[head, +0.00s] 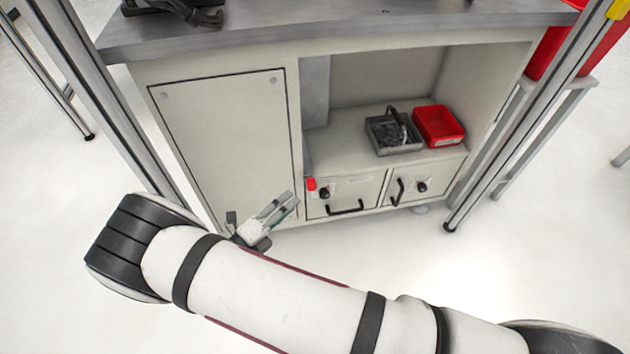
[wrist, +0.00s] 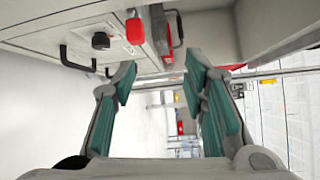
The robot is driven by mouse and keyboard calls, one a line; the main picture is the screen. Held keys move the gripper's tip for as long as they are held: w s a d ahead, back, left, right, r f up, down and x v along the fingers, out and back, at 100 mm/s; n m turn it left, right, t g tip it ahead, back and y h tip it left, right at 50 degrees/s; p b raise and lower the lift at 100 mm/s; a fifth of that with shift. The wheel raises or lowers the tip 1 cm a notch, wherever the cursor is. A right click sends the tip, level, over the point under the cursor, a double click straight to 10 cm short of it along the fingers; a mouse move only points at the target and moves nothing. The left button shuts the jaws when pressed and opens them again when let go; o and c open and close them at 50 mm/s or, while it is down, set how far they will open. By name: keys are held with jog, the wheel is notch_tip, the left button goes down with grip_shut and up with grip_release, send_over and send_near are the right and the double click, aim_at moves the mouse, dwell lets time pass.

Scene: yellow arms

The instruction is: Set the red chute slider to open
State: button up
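The red slider (head: 311,184) is a small red block on the cabinet front, at the upper left corner of the left drawer. In the wrist view the red slider (wrist: 135,31) shows above the left finger, beside a black knob. My gripper (head: 290,200) is just left of and a little below the slider in the head view. In the wrist view my gripper (wrist: 160,68) has its two teal-padded fingers apart, with nothing between them. The slider is apart from the fingers as far as I can tell. Its track is too small to make out.
The cabinet (head: 220,140) has a closed door left of the slider. Two drawers with black handles (head: 346,207) and knobs sit right of it. A grey tray (head: 393,149) and a red bin (head: 438,126) stand on the shelf above. Metal posts flank the cabinet; floor in front is clear.

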aim_at(311, 185)
notch_tip(311, 185, down, 4)
jog(key=s+a+n+t+y, duration=0.1)
jog(key=n+t+y, duration=0.1)
jog(key=n, duration=0.2)
jog(key=b+x, duration=0.3)
jog(key=x, duration=1)
jog(key=shift+w+d, duration=0.1)
jog(key=shift+c, duration=0.6)
grip_shut()
